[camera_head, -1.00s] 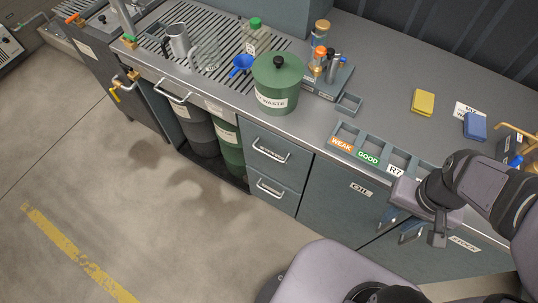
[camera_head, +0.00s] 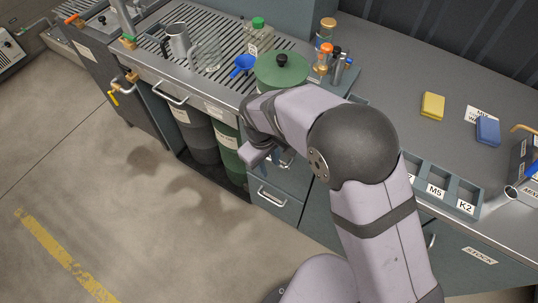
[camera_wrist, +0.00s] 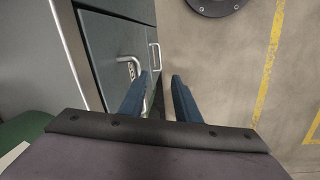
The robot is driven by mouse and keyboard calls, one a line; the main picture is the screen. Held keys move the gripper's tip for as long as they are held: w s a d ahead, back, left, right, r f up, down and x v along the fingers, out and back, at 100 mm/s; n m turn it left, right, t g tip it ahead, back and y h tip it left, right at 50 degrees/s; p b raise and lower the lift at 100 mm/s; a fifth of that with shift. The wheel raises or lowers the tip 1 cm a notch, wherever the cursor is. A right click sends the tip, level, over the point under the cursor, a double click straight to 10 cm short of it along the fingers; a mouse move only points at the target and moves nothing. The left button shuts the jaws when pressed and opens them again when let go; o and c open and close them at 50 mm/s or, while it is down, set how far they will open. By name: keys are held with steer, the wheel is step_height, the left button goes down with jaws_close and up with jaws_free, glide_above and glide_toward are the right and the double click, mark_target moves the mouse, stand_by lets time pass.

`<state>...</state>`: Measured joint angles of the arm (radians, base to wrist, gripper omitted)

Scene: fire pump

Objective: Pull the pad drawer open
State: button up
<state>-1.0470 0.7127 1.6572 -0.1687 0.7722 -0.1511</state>
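Two drawers are stacked under the counter, and both look shut. In the head view my arm covers most of the upper drawer, leaving a bit of its handle (camera_head: 286,161) showing. The lower drawer (camera_head: 275,203) has a bar handle. I cannot read a label telling which is the pad drawer. My gripper (camera_head: 258,158) is in front of the upper drawer. In the wrist view its two blue fingers (camera_wrist: 160,80) stand apart with nothing between them. A drawer handle (camera_wrist: 131,67) is just beyond and left of the left fingertip; a second handle (camera_wrist: 155,56) lies farther off.
A green lidded waste bin (camera_head: 281,70) stands on the counter above the drawers. A blue funnel (camera_head: 243,65) and bottles are nearby. Dark and green drums (camera_head: 231,155) stand in the open bay left of the drawers. The floor in front is clear.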

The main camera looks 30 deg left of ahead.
mark_target(269, 158)
steer(key=w+a+r+n+t, duration=0.1)
steer(key=w+a+r+n, duration=0.1)
steer(key=w+a+r, duration=0.1)
steer(key=shift+r+n+y, duration=0.2)
steer(key=shift+n+y, duration=0.1)
steer(key=shift+n, duration=0.1)
steer(key=shift+f, duration=0.1)
steer(key=shift+w+f+p, duration=0.25)
steer(key=shift+f, duration=0.9)
steer(key=shift+w+f+p, duration=0.2)
steer(key=shift+f+p, duration=0.05)
steer(key=shift+f, duration=0.95)
steer(key=shift+w+f+p, duration=0.25)
steer(key=shift+f, duration=0.9)
jaws_close()
